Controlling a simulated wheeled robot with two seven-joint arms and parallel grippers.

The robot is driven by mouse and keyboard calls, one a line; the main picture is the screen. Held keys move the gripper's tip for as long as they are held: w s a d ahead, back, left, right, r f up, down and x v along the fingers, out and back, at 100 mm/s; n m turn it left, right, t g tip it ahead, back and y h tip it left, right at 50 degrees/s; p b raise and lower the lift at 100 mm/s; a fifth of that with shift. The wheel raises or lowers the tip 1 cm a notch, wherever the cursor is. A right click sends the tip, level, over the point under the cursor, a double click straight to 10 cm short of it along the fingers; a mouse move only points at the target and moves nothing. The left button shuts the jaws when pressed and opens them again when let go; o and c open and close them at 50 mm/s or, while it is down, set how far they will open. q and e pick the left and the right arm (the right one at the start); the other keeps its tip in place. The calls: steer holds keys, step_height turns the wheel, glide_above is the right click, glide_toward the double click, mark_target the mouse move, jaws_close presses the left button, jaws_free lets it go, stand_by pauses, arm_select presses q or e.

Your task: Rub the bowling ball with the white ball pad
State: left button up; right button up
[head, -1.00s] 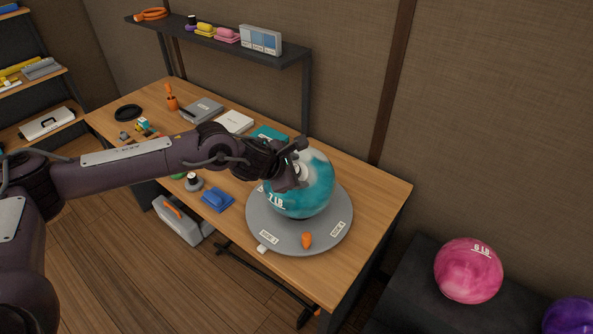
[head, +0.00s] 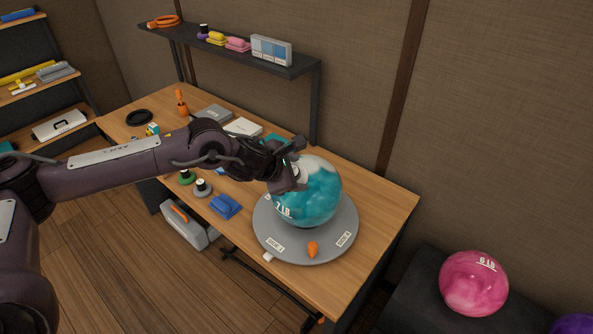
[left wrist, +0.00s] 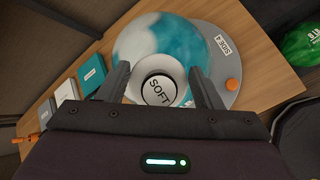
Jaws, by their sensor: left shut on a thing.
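The teal and white bowling ball (head: 316,197), marked 7 LB, sits on a grey round stand (head: 340,232) at the near end of the bench. In the left wrist view the ball (left wrist: 185,42) lies just beyond my fingers. My left gripper (head: 296,166) is at the ball's upper left side. It is shut on the white ball pad (left wrist: 157,89), whose round top reads SOFT, between the two fingers. The pad appears against the ball, though the contact itself is hidden. In the head view the gripper mostly hides the pad. My right gripper is not in view.
The stand carries an orange knob (head: 312,249). A blue pad (head: 225,206) and small round-handled pads lie left of it on the bench (head: 385,203). A shelf (head: 290,67) hangs behind. A pink ball (head: 473,283) rests on a dark rack at right.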

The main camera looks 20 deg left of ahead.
arm_select(q)
steer(key=shift+s+r, duration=0.4)
steer(key=shift+r, duration=0.25)
steer(key=shift+d+r, duration=0.1)
steer(key=shift+s+r+p, duration=0.35)
steer(key=shift+s+r, duration=0.1)
steer(key=shift+r, duration=0.15)
steer(key=shift+s+r+p, duration=0.35)
steer(key=shift+s+r, duration=0.05)
steer(key=shift+r, duration=0.2)
steer(key=shift+w, duration=0.1)
